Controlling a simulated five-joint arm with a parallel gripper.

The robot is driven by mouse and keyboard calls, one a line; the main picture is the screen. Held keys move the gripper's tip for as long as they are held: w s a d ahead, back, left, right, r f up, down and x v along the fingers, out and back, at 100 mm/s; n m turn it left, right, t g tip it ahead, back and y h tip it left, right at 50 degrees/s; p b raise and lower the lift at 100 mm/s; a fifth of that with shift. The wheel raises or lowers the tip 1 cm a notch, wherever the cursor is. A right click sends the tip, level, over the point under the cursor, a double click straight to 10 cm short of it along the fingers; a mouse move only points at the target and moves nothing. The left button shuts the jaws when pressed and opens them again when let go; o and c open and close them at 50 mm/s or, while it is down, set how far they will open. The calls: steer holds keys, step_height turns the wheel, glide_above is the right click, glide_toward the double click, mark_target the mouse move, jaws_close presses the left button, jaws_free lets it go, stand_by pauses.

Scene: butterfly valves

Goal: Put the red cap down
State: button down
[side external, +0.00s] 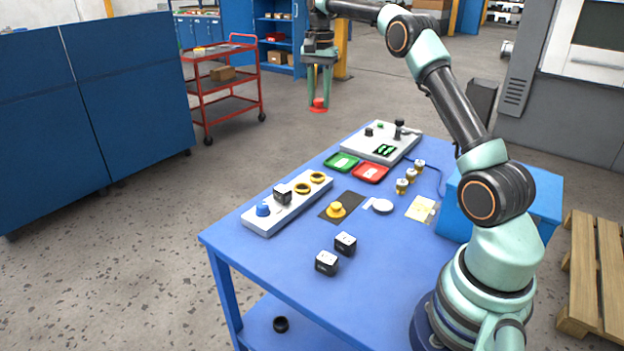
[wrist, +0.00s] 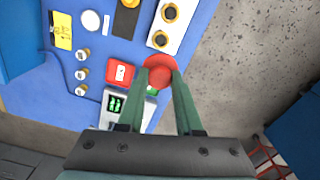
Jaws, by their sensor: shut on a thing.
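The red cap (side external: 319,105) hangs between my gripper's fingertips, high above the level of the blue table. My gripper (side external: 318,97) is shut on it and points down. In the wrist view the red cap (wrist: 159,70) shows between the two green fingers. A red tray (side external: 370,173) and a green tray (side external: 341,162) lie side by side on the table. The red tray (wrist: 120,73) is left of the cap in the wrist view, and the green tray is mostly hidden behind the cap and fingers.
A pale rail (side external: 290,203) bears a blue cap (side external: 263,209), a black block and two yellow rings. A yellow cap (side external: 336,210) sits on a dark mat. A control panel (side external: 384,142) stands at the table's far end. Several brass fittings (side external: 402,186) stand right of the trays.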

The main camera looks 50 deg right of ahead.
steer(key=shift+s+d+r, duration=0.1)
steer(key=shift+s, duration=0.25)
glide_above(350, 200)
step_height(350, 200, down, 3)
step_height(350, 200, down, 21)
steer(key=shift+r, duration=0.2)
stand_by(0.3)
steer(key=shift+f, duration=0.15)
steer(key=c, duration=0.6)
jaws_free()
